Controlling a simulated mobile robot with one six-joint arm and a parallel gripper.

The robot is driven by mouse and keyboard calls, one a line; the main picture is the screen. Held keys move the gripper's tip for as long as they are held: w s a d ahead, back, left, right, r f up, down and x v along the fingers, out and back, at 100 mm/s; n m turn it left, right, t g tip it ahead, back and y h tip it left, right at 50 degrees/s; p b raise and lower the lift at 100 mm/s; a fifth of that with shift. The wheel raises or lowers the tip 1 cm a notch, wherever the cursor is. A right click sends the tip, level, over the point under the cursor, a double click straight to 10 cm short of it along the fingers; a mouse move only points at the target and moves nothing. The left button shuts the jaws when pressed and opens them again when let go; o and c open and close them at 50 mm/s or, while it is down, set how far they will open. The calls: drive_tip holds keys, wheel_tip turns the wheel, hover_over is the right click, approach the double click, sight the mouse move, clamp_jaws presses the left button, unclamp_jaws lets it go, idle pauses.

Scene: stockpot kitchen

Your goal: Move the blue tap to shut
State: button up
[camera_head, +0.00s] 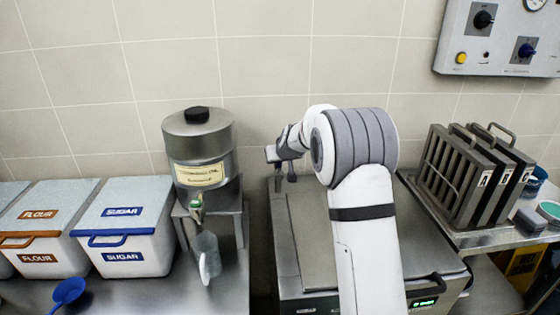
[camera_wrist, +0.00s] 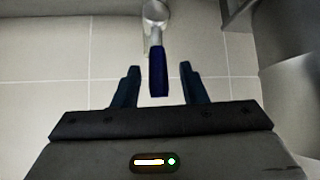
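The blue tap (camera_wrist: 158,72) shows in the wrist view as a dark blue lever on a pale round metal fitting at the top. The lever points down the picture toward my gripper (camera_wrist: 160,70). The two fingers are open, one on each side of the lever, with a visible gap on both sides. In the head view my gripper (camera_head: 282,165) is small and partly hidden, close to the tiled wall behind the steel unit. I cannot make out the blue tap there; my arm may cover it.
A steel oil dispenser (camera_head: 198,150) stands left of my arm, with a clear jug (camera_head: 207,257) under its spout. Flour (camera_head: 40,225) and sugar (camera_head: 125,225) bins are further left. A rack of dark slatted panels (camera_head: 470,175) stands right. A control panel (camera_head: 500,35) hangs upper right.

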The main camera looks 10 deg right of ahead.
drive_tip(key=v, duration=0.6)
drive_tip(key=shift+b, duration=0.45)
drive_tip(key=shift+s, duration=0.1)
drive_tip(key=s+d+g, duration=0.1)
drive_tip(key=s+g, duration=0.1)
drive_tip(key=s, duration=1.3)
drive_tip(key=s+d+f+m+g+h, duration=0.1)
drive_tip(key=s+g, duration=0.1)
drive_tip(key=s, duration=1.2)
drive_tip(key=s+d+m+g, duration=0.1)
drive_tip(key=s+g, duration=0.1)
drive_tip(key=s, duration=1.3)
drive_tip(key=shift+s+d+f, duration=0.2)
drive_tip(key=shift+s+f, duration=0.1)
drive_tip(key=shift+f, duration=0.1)
drive_tip(key=shift+d, duration=0.1)
